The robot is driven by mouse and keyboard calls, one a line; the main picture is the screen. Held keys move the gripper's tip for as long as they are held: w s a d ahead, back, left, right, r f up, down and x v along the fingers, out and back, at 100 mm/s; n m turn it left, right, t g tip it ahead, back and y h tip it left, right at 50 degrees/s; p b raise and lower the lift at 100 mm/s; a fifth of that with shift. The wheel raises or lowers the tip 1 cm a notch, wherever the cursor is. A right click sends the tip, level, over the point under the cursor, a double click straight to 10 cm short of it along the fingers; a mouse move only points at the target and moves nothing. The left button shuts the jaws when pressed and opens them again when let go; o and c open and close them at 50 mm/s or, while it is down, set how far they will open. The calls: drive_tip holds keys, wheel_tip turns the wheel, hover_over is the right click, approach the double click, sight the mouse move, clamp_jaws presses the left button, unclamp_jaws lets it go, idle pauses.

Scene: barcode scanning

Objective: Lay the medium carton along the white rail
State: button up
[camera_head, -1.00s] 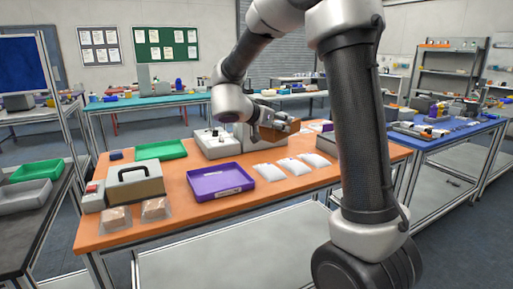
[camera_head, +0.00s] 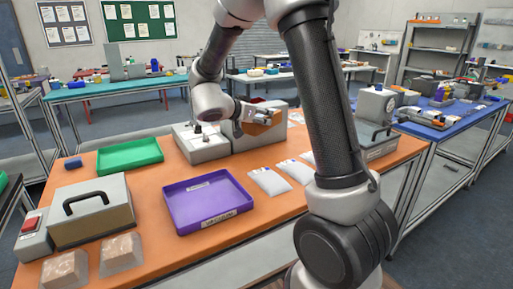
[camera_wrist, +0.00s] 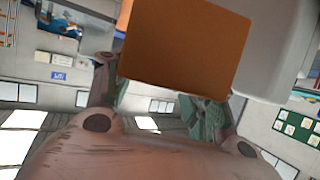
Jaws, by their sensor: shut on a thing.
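The carton (camera_head: 266,117), a brown-orange box, is in my gripper (camera_head: 250,116) in the head view, raised above the far side of the orange table. Which size it is I cannot tell. In the wrist view the carton (camera_wrist: 186,46) shows one plain face, and my gripper (camera_wrist: 158,92) is shut on it with a finger at either side. The fingertips are partly hidden by the carton. I cannot make out a white rail in either view; my arm covers part of the table's right side.
The orange table (camera_head: 150,221) holds a purple tray (camera_head: 212,206), a green tray (camera_head: 130,155), a grey case with a handle (camera_head: 92,213) and white packets (camera_head: 269,181). Grey equipment (camera_head: 202,146) stands below and left of the carton. Bare tabletop lies around the trays.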

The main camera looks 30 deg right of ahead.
wheel_tip(320, 180, down, 12)
idle(0.4)
drive_tip(key=shift+f, duration=0.1)
drive_tip(key=o, duration=1.4)
